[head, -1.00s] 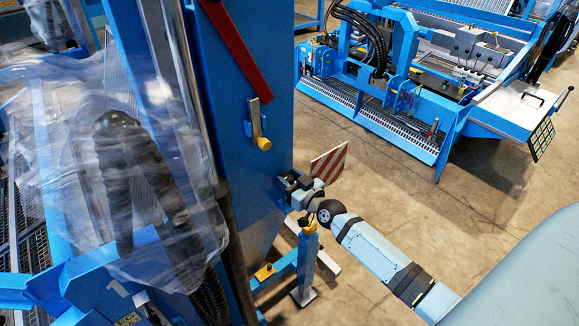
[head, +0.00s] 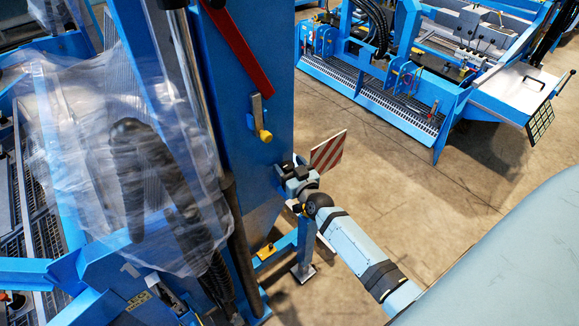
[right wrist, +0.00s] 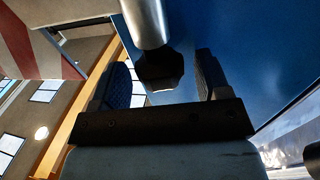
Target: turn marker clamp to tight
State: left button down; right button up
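The striped red-and-white marker board (head: 328,151) stands out from the blue machine column in the head view; part of it shows at the top left of the right wrist view (right wrist: 36,42). The right wrist view shows a dark faceted knob (right wrist: 160,70) on a silver rod, apparently the marker clamp. My right gripper (right wrist: 163,78) is open, with one finger on each side of the knob and visible gaps to both. In the head view my right gripper (head: 288,172) is against the column beside the board, hiding the clamp. My left gripper is out of view.
The blue column (head: 245,70) carries a red lever (head: 237,48) and a yellow-knobbed handle (head: 261,118) above my gripper. Clear plastic wrap (head: 100,140) covers hoses at left. Another blue machine (head: 420,70) stands behind. The concrete floor (head: 460,215) at right is clear.

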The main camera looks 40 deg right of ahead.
jog(key=shift+s+a+f, duration=0.1)
jog(key=shift+s, duration=0.25)
jog(key=s+a+b, duration=0.1)
jog(key=s+b, duration=0.1)
jog(key=s, duration=1.1)
jog(key=s+a+f+n+g+y, duration=0.4)
jog(key=s+a+f+g, duration=0.3)
jog(key=s+a+f, duration=0.3)
jog(key=s+a+y, duration=0.1)
jog(key=s+a, duration=0.2)
jog(key=a, duration=0.2)
jog(key=shift+s+a, duration=0.3)
jog(key=shift+a, duration=0.05)
jog(key=shift+f, duration=0.1)
